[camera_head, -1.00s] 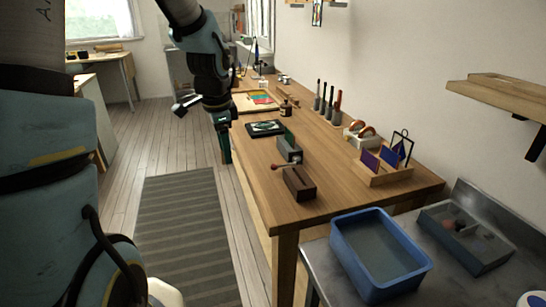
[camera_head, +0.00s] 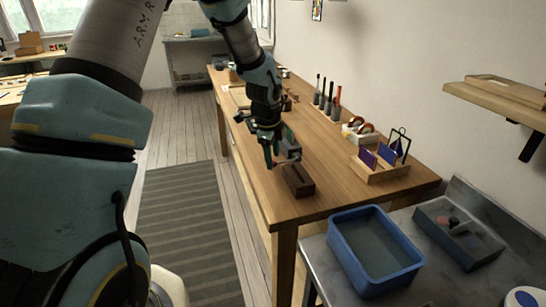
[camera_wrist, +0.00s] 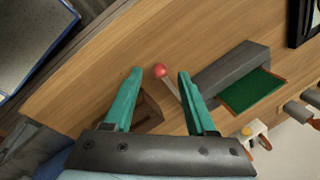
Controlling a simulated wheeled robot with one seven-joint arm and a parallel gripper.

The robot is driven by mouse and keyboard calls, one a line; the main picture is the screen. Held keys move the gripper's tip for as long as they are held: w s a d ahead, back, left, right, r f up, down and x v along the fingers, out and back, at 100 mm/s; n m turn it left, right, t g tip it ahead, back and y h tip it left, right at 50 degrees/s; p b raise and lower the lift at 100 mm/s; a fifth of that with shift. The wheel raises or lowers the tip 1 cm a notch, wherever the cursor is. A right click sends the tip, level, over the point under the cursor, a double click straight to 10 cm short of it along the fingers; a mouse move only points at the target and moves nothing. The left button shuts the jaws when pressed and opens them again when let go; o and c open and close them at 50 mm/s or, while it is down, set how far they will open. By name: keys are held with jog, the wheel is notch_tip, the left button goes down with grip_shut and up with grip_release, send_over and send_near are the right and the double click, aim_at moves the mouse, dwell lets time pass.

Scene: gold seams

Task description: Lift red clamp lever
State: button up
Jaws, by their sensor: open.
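The red clamp lever (camera_wrist: 160,71) is a red ball knob on a thin pale rod in the wrist view. The rod slants down and right, passing partly behind my right finger. My gripper (camera_wrist: 158,74) is open, with teal fingers on either side of the lever; I cannot tell how far above it they are. The dark grey clamp body (camera_wrist: 232,75) lies to the right beside a green panel (camera_wrist: 250,92). In the head view my gripper (camera_head: 271,157) hangs at the bench's left edge by the grey clamp (camera_head: 292,150); the knob is hardly visible there.
A brown slotted block (camera_head: 298,181) stands close in front of the clamp on the wooden bench (camera_head: 335,190). A rack with coloured panes (camera_head: 380,170) and upright tools (camera_head: 327,98) stand further right. A blue bin (camera_head: 345,255) sits on the metal table. Bench between them is clear.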

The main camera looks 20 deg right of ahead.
jog(key=shift+w+d+f, duration=0.1)
jog(key=shift+w+f, duration=0.05)
jog(key=shift+f, duration=0.5)
grip_shut()
dwell(1.0)
